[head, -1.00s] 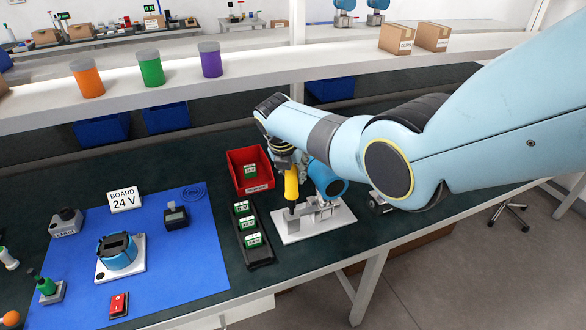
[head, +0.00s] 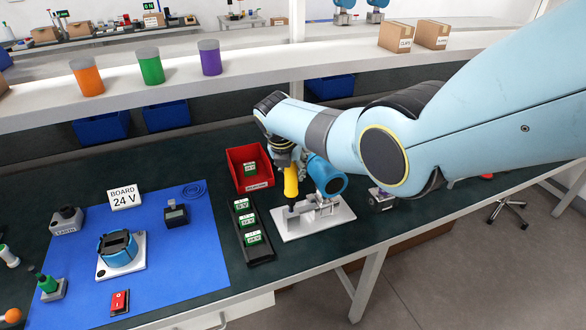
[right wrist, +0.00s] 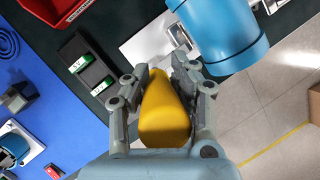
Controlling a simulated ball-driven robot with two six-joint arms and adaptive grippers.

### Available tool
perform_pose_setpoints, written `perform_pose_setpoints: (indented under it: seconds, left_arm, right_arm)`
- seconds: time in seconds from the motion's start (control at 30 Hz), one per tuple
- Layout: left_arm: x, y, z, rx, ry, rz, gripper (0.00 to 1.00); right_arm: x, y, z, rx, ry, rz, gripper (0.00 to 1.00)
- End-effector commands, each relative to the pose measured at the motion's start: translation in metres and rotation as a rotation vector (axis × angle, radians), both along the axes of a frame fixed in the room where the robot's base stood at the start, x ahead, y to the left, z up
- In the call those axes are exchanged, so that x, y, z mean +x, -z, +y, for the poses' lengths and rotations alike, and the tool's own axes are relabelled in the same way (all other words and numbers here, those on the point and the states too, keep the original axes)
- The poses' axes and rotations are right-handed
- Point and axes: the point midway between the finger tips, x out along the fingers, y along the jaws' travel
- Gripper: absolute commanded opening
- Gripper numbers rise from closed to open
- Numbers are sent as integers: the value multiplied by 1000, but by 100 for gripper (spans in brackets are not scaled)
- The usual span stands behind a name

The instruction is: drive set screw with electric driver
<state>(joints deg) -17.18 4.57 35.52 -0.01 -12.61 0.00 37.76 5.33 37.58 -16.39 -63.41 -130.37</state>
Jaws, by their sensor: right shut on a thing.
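My right gripper (right wrist: 158,88) is shut on the yellow electric driver (head: 291,181); its body also fills the middle of the right wrist view (right wrist: 165,115). The driver stands about upright, its dark lower end pointing down at the left part of a grey metal fixture (head: 329,207) on a white plate (head: 290,232). Whether the tip touches a screw is too small to tell. A blue cylindrical housing (head: 329,180) sits just right of the driver, and shows large in the right wrist view (right wrist: 228,32). No set screw can be made out. My left gripper is not in view.
A black tray (head: 262,252) with several green modules lies left of the fixture. A red bin (head: 237,160) stands behind it. On the blue mat (head: 190,265) are a round blue unit (head: 118,249), a red switch (head: 119,302) and a "BOARD 24 V" sign (head: 124,197).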

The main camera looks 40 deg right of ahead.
Motion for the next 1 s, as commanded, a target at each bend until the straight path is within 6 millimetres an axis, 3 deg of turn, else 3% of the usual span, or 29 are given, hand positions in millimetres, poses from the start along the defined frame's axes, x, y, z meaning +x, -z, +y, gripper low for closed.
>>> perform_pose_setpoints:
  seconds: [0.33,0.8,1.0]
  left_arm:
    - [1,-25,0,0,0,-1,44]
    - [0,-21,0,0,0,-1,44]
    - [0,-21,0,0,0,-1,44]
  right_arm:
    - [1,-30,0,0,0,-5,0]
    - [1,-66,0,0,0,-4,0]
    - [1,-71,0,0,-1,-3,0]
